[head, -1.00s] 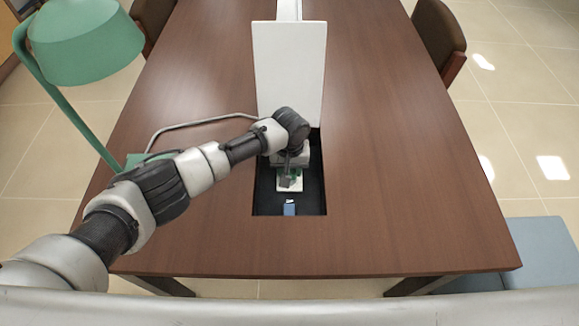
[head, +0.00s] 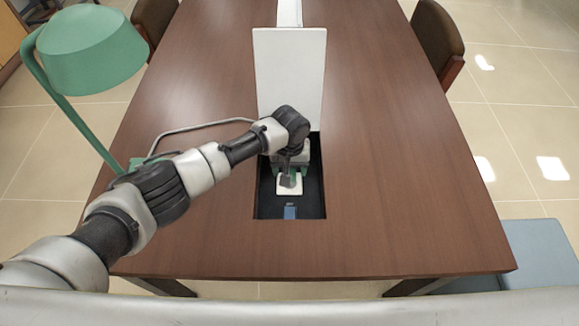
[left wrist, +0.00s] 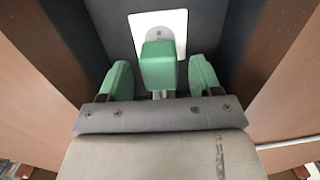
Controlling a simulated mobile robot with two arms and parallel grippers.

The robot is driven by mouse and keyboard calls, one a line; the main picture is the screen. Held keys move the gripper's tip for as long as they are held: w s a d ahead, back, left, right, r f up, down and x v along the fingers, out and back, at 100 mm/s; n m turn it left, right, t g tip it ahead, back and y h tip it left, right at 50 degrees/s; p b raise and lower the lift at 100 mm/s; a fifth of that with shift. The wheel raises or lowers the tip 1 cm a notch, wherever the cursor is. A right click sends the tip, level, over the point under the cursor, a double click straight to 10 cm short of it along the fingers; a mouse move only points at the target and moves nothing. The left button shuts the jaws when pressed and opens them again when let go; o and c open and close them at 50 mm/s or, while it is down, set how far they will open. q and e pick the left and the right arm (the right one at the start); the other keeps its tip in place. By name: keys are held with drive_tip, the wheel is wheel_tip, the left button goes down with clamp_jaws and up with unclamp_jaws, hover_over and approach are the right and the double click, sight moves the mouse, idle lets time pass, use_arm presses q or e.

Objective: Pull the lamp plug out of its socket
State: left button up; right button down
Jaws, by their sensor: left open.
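The green lamp plug (left wrist: 159,66) sits in front of a white socket plate (left wrist: 174,20) in the left wrist view, with a short grey piece on its near side. My left gripper (left wrist: 161,78) is open, with one green fingertip on each side of the plug and a gap on both sides. In the head view my left gripper (head: 289,176) reaches down into the dark recess over the socket plate (head: 289,189) and mostly hides the plug. The green lamp (head: 92,52) stands at the table's left. My right gripper is not in view.
The recess (head: 265,205) is cut into the brown table (head: 400,190), with walls close on both sides. A small blue object (head: 290,212) lies at its near end. A white upright panel (head: 290,75) stands behind. The table's right side is clear.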

use_arm(q)
wheel_tip(320, 180, up, 10)
drive_tip(key=shift+r+p, duration=0.15)
drive_tip(key=shift+p, duration=0.2)
idle(0.4)
